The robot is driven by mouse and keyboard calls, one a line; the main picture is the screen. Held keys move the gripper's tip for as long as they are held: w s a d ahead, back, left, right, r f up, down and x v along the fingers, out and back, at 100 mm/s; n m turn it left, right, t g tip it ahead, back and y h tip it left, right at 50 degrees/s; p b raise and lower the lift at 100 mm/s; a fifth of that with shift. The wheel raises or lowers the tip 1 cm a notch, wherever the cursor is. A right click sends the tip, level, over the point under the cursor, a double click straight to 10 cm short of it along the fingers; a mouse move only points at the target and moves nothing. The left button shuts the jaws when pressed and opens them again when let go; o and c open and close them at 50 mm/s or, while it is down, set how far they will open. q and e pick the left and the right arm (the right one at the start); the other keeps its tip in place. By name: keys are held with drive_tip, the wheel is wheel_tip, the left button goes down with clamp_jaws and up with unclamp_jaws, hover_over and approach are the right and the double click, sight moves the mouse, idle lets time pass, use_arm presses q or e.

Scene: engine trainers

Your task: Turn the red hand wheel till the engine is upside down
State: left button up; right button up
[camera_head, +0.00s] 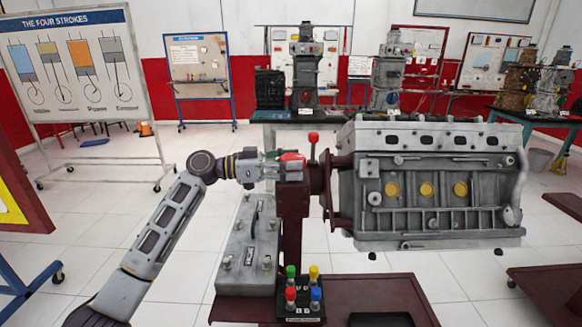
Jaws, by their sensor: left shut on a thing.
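The grey engine (430,185) is mounted on the dark red stand (292,215) by a plate at its left end. Its long side faces me, with a row of yellow discs, and it looks level. The red hand wheel (291,157) is at the left of the stand's head, mostly hidden by my gripper. My left gripper (278,167) reaches in from the left and is shut on the wheel. A lever with a red ball knob (313,137) stands just right of the wheel. My right gripper is not in view.
A grey cover part (248,250) and a small rack of coloured-top bottles (302,300) sit on the stand's base tray (380,290). A table with other engines (305,70) stands behind. A four-strokes board (85,70) is at the left. White floor is clear between.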

use_arm(q)
drive_tip(key=shift+r+m+g, duration=0.15)
drive_tip(key=shift+m+g, duration=0.15)
drive_tip(key=shift+w+m+g+b, duration=0.1)
drive_tip(key=shift+m+g+b, duration=0.4)
drive_tip(key=shift+g+b, duration=0.4)
drive_tip(key=shift+m+g, duration=0.7)
drive_tip(key=shift+g, duration=0.5)
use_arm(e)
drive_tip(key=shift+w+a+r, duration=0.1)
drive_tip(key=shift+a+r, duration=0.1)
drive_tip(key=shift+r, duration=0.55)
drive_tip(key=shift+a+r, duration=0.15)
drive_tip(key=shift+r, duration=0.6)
use_arm(q)
drive_tip(key=shift+g, duration=0.3)
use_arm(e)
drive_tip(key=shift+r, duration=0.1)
use_arm(q)
drive_tip(key=shift+m+g, duration=0.8)
drive_tip(key=shift+g, duration=0.1)
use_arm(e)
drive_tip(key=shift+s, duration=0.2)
